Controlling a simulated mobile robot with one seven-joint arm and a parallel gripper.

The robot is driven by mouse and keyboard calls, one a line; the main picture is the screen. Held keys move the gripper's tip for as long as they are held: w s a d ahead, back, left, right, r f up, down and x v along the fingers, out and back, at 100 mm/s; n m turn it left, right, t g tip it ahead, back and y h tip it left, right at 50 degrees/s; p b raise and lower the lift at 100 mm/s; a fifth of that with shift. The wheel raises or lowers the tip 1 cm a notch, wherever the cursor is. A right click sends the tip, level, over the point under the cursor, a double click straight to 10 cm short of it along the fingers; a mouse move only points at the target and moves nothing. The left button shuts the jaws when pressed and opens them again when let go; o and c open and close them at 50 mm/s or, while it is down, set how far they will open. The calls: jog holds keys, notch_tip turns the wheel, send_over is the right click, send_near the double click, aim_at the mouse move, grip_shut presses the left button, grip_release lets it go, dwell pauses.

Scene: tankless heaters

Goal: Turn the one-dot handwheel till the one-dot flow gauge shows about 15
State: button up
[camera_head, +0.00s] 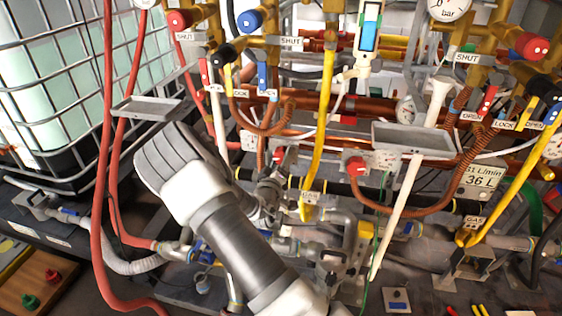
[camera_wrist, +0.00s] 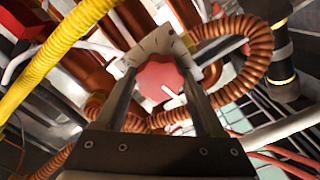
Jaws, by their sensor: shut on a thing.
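My gripper (camera_wrist: 160,75) has its two fingers on either side of a red handwheel (camera_wrist: 160,80), touching or nearly touching its rim, in the wrist view. A pale pointer mark shows on the wheel, and a light scale plate (camera_wrist: 152,45) lies behind it. In the head view this red handwheel (camera_head: 279,155) is partly hidden, with my gripper (camera_head: 273,180) just below it. A second red handwheel (camera_head: 355,166) is to the right with a white marked plate. A small round gauge (camera_head: 406,110) is behind the pipes. Its reading and the dot marks are too small to tell.
Yellow (camera_head: 325,110) and orange corrugated hoses (camera_head: 430,200) hang close around the wheels. Grey metal trays (camera_head: 412,140) jut out on both sides. A white pipe (camera_head: 397,215) slants down at the right. A caged tank (camera_head: 60,80) stands at the left.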

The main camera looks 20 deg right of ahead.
dwell(0.3)
jog(key=o, duration=1.4)
jog(key=shift+c, duration=0.2)
jog(key=p+v, duration=0.3)
jog(key=v, duration=1.4)
jog(key=shift+s+a+p, duration=0.2)
jog(key=shift+p, duration=0.2)
jog(key=shift+w, duration=0.1)
